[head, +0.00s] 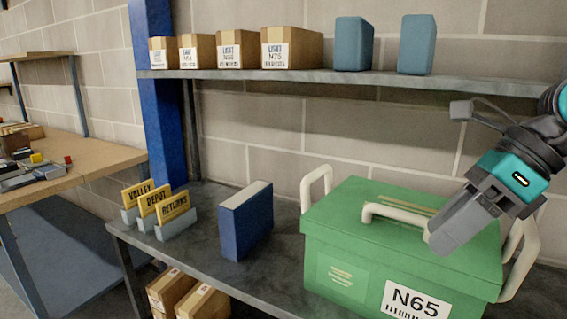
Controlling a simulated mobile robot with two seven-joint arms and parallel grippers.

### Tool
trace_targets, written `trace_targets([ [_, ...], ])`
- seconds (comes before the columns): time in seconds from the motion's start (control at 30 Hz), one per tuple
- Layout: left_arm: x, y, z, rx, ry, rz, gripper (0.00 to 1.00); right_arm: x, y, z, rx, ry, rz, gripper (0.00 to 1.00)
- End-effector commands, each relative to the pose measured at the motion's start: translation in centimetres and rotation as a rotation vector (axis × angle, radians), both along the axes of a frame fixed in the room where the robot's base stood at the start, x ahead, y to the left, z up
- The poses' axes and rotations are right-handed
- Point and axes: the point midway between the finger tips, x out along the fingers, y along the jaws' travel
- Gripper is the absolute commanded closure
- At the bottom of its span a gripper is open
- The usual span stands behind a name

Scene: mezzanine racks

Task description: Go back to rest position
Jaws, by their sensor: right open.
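My right gripper (440,240) comes in from the right edge and points down and left over a green box (335,235). It is open. Its grey fingers are at the right end of the cream handle (390,211) on the box's lid. The fingers overlap that end of the handle in the picture, and I cannot tell whether they touch it. The box stands on the grey lower shelf and carries a white label reading N65. My left gripper is not in view.
The upper shelf (300,75) holds several cardboard boxes and two blue containers. On the lower shelf (225,278) stand a dark blue binder (245,222) and yellow signs (172,208) reading VALLEY, DEPOT and RETURNS. Cartons (200,302) sit below. A wooden bench (100,160) is at left.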

Motion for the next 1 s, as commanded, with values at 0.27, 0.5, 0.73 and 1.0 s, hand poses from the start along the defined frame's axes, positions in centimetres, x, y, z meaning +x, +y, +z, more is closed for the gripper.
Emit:
trace_targets([
  [0.27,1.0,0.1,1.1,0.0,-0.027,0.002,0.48,-1.1,10.0,-2.0,0.637,0.288,0.044,0.44],
  [0.5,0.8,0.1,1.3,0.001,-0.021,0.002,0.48,1.0,12.9,-2.3,1.286,0.664,-0.225,0.44],
  [0.73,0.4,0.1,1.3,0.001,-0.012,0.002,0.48,5.2,9.7,-9.6,1.779,1.057,-0.782,0.44],
  [1.0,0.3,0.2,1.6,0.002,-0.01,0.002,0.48,1.9,5.2,-27.8,2.019,1.476,-1.72,0.44],
])
